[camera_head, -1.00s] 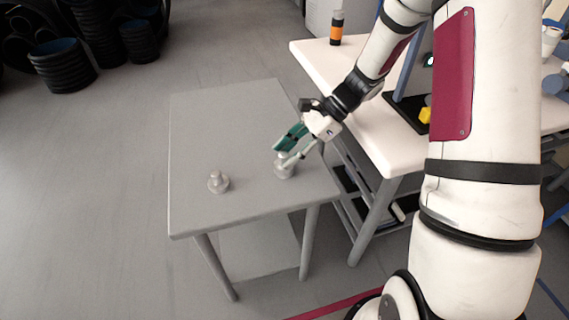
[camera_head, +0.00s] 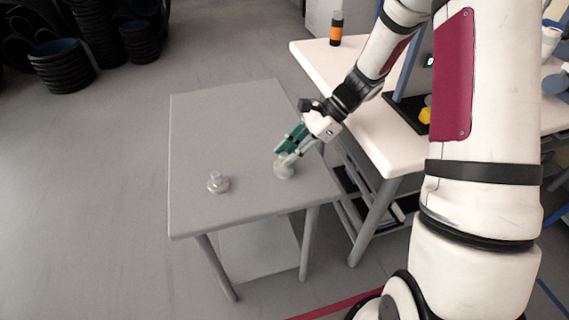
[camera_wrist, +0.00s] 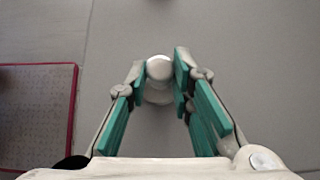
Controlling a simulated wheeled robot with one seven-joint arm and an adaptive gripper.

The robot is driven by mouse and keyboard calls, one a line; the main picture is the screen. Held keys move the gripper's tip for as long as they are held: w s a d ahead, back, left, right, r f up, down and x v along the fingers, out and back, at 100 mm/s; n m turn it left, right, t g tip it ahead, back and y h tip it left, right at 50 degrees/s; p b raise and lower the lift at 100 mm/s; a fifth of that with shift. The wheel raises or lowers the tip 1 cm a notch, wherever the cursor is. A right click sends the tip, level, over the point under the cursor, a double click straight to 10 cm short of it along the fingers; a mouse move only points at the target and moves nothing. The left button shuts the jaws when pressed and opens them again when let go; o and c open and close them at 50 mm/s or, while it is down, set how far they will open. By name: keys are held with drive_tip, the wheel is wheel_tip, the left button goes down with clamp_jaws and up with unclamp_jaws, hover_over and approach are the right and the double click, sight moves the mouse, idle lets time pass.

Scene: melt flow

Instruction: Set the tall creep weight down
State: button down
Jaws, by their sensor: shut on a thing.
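The tall creep weight (camera_head: 284,170) is a pale grey, knobbed metal piece at the right part of the grey table (camera_head: 205,125). My gripper (camera_head: 287,156), with teal finger pads, comes down on it from the upper right and is shut on its top. In the wrist view the weight's round knob (camera_wrist: 159,68) sits between the fingertips (camera_wrist: 160,75), with its wider body below. The weight's base appears at the tabletop, but I cannot tell whether it touches. Part of it is hidden by the fingers.
A second knobbed weight (camera_head: 218,183) stands upright to the left on the same table. A white-topped bench (camera_head: 390,135) is close on the right, with an orange-and-black bottle (camera_head: 337,28) on it. The far half of the grey table is clear.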

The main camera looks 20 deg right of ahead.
drive_tip(key=shift+r, duration=0.1)
idle(0.3)
drive_tip(key=shift+r+p, duration=2.2)
drive_tip(key=shift+r, duration=0.5)
